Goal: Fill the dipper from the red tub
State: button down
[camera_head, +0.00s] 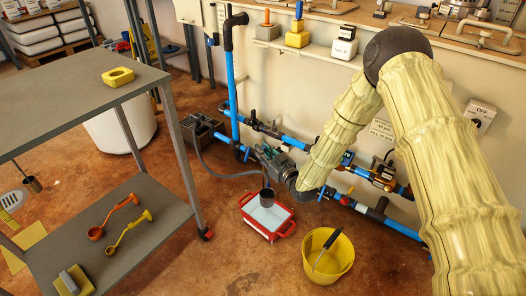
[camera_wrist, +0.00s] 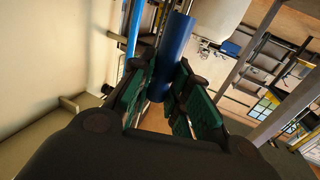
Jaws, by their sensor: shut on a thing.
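The red tub (camera_head: 249,222) stands on the brown floor, with pale contents in it. The dipper's dark cup (camera_head: 267,198) shows over the middle of the tub, upright or nearly so. I cannot tell whether the cup is dipped into the contents or just above them. My gripper (camera_head: 268,153) is above and behind the tub. In the wrist view its green-padded fingers (camera_wrist: 163,82) are shut on a blue cylinder, which looks like the dipper's handle (camera_wrist: 173,52). The inside of the cup is too small to judge.
A yellow bucket (camera_head: 341,258) with a dark-handled tool stands right of the tub. Blue pipes (camera_head: 292,147) and valves run along the wall behind. A grey table (camera_head: 70,95) stands left, with orange and yellow ladles (camera_head: 130,232) on its lower shelf. Floor in front of the tub is clear.

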jog(key=shift+f+b, duration=3.35)
jog(key=shift+f, duration=4.1)
jog(key=shift+r+p, duration=3.7)
jog(key=shift+r, duration=1.3)
